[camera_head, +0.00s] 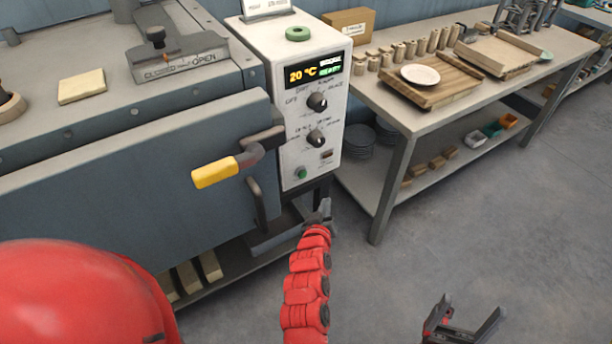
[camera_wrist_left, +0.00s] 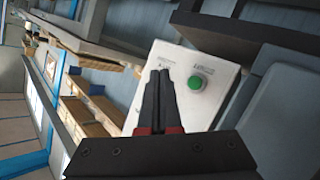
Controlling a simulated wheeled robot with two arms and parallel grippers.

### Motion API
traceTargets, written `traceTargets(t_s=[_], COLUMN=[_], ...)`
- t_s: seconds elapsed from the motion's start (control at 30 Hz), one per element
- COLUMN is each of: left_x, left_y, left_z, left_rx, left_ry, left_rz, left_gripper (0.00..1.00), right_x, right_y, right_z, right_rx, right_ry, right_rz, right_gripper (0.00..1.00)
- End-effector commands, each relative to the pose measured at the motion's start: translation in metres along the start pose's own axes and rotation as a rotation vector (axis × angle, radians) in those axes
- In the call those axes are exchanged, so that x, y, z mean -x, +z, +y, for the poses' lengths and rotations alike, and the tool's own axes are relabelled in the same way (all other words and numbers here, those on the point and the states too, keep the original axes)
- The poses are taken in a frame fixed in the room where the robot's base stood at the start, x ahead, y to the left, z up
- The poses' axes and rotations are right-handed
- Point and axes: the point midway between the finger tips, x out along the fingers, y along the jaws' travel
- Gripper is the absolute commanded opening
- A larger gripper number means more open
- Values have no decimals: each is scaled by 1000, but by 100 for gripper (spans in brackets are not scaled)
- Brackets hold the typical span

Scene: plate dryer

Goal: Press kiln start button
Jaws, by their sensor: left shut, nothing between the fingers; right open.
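The green start button (camera_head: 301,173) is low on the kiln's white control panel (camera_head: 319,62). My left gripper (camera_head: 322,212) is shut and empty, below and slightly right of the button, apart from it in the head view. In the left wrist view the shut fingers (camera_wrist_left: 162,82) point at the panel, and the green button (camera_wrist_left: 195,83) shows just right of their tips. Whether the tips touch the panel cannot be told. My right gripper (camera_head: 465,322) is open and empty over the floor at the bottom right. The display reads 20 °C.
The yellow-handled kiln door lever (camera_head: 215,173) juts out left of the panel. A grey door pull (camera_head: 257,204) sits below it. A workbench (camera_head: 410,118) with a plate and boards stands to the right. The floor in front is clear.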

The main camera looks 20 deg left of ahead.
Motion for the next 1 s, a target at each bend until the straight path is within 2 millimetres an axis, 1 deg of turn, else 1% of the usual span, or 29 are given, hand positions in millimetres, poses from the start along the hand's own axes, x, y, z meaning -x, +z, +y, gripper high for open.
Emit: traceTargets(t_s=[0.13, 0.23, 0.47, 0.6, 0.8, 1.0], left_x=[-2, -8, -31, -44, -57, -61], left_y=[-1, -3, -16, -28, -39, -45], left_z=[-2, -7, -24, -33, -42, -44], left_rx=[0, -1, -1, 0, -1, 0], left_ry=[0, 0, 0, 1, 0, 2], left_rz=[2, 4, 5, 7, 4, 3], left_gripper=[0, 0, 0, 0, 0, 0], right_x=[4, 13, 44, 60, 72, 75], right_y=[1, 2, 7, 10, 12, 13], right_z=[0, -1, -2, -3, -4, -4], right_rx=[0, 0, 0, 0, 0, 0], right_ry=[0, 0, 0, 0, 0, 0], right_rz=[0, 0, 0, 0, 0, 0], right_gripper=[85, 85, 85, 85, 85, 85])
